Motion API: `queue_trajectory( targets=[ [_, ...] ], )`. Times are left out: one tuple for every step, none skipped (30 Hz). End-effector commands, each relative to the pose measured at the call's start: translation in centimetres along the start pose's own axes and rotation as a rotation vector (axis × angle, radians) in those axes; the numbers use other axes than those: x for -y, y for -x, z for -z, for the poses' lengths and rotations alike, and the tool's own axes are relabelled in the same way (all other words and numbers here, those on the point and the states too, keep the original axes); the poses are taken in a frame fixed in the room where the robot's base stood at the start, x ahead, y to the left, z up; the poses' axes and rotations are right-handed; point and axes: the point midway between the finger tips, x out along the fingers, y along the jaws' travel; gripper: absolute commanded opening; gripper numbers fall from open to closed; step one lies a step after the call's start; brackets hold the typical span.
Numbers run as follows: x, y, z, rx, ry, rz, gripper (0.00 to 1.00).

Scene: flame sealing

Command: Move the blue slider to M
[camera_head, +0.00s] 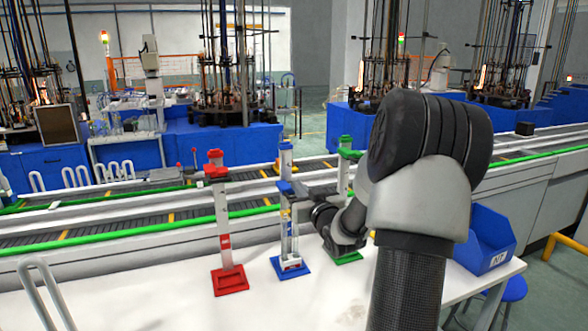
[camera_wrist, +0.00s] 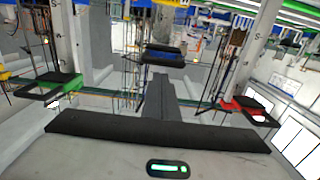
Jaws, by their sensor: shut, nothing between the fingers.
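The blue stand has a blue base (camera_head: 291,267) on the white table and a pale upright post. The blue slider (camera_head: 285,187) sits high on the post, and it also shows in the wrist view (camera_wrist: 165,54), just beyond my fingers. My gripper (camera_head: 304,197) reaches in from the right at about the slider's height, beside the post. In the wrist view my dark fingers (camera_wrist: 161,76) are together and empty, pointing at the slider. Contact cannot be told. The M mark is not readable in either view.
A red stand (camera_head: 229,281) is left of the blue one; a green stand (camera_head: 350,154) is close on the right, partly behind my arm. A conveyor (camera_head: 120,235) runs behind the table. A blue bin (camera_head: 487,240) is at the right. The table's front left is mostly clear.

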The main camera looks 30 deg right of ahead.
Motion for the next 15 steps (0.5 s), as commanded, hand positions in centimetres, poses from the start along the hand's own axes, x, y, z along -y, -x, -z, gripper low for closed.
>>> queue_trajectory(
  targets=[
    [-0.1, 0.4, -0.1, 0.0, 0.001, -0.001, 0.0],
    [-0.1, 0.6, -0.1, 0.0, 0.001, -0.001, 0.0],
    [-0.1, 1.0, 0.0, 0.0, 0.002, -0.002, 0.0],
    [-0.1, 1.4, -0.1, 0.0, 0.001, -0.002, 0.0],
    [-0.1, 1.7, -0.1, 0.001, 0.001, -0.003, 0.0],
    [-0.1, 2.1, -0.1, 0.001, 0.0, -0.003, 0.0],
    [-0.1, 2.4, 0.0, 0.0, 0.0, -0.003, 0.0],
    [-0.1, 2.7, 0.0, 0.0, 0.0, -0.003, 0.0],
    [-0.1, 3.1, -0.1, 0.0, 0.001, -0.002, 0.0],
    [-0.1, 3.4, -0.1, 0.0, 0.001, -0.002, 0.0],
    [-0.1, 3.7, -0.1, 0.001, 0.002, -0.001, 0.0],
    [-0.1, 4.1, 0.0, 0.0, 0.002, -0.001, 0.0],
    [-0.1, 4.4, 0.0, 0.0, 0.002, -0.001, 0.0],
    [-0.1, 4.7, 0.0, 0.0, 0.001, -0.002, 0.0],
    [-0.1, 5.1, -0.1, 0.0, 0.0, -0.003, 0.0]
  ],
)
